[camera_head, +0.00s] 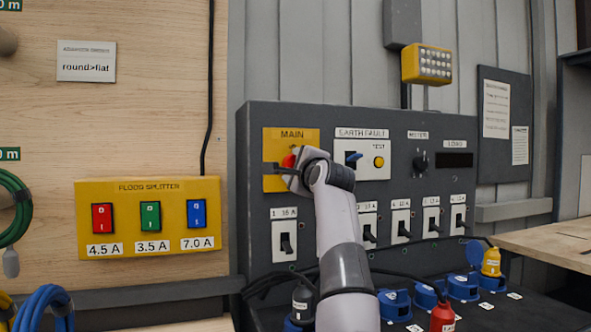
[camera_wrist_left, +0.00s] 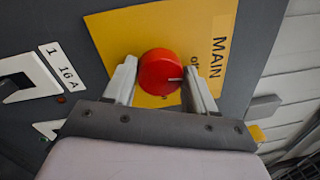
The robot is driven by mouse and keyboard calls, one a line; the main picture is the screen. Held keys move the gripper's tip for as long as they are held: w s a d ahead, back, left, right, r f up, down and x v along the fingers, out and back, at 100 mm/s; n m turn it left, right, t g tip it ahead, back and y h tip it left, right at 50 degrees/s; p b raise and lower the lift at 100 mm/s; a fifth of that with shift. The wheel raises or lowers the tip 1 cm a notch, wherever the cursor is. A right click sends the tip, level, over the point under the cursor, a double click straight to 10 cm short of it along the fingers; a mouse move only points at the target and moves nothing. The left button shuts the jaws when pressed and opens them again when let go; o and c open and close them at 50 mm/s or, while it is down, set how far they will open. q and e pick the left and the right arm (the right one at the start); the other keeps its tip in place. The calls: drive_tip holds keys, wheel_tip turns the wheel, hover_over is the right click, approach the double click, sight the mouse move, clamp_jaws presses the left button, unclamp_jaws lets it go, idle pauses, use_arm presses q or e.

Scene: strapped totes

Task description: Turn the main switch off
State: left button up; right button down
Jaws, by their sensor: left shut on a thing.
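The main switch is a round red knob (camera_head: 288,160) on a yellow plate (camera_head: 306,135) labelled MAIN, at the upper left of the dark panel. It also shows in the left wrist view as a red knob (camera_wrist_left: 159,72) with a pale mark on its right side, on the yellow plate (camera_wrist_left: 140,35). My left gripper (camera_head: 284,165) is at the knob, and in the left wrist view its fingers (camera_wrist_left: 160,83) stand on both sides of the knob, shut on it. In the head view the gripper and wrist hide part of the knob and plate. My right gripper is not in view.
The dark panel (camera_head: 258,190) also carries a blue earth fault lever (camera_head: 354,156), a yellow test button (camera_head: 379,162) and several breakers below. A yellow flood splitter box (camera_head: 125,185) hangs on the left. Cables and plugs (camera_head: 443,317) lie along the panel's foot.

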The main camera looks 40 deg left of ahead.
use_arm(q)
drive_tip(key=shift+n, duration=1)
drive_tip(key=o, duration=1)
drive_tip(key=shift+o, duration=0.2)
drive_tip(key=b+v, duration=0.2)
drive_tip(key=v, duration=0.5)
drive_tip(key=shift+d, duration=0.15)
drive_tip(key=shift+f, duration=0.1)
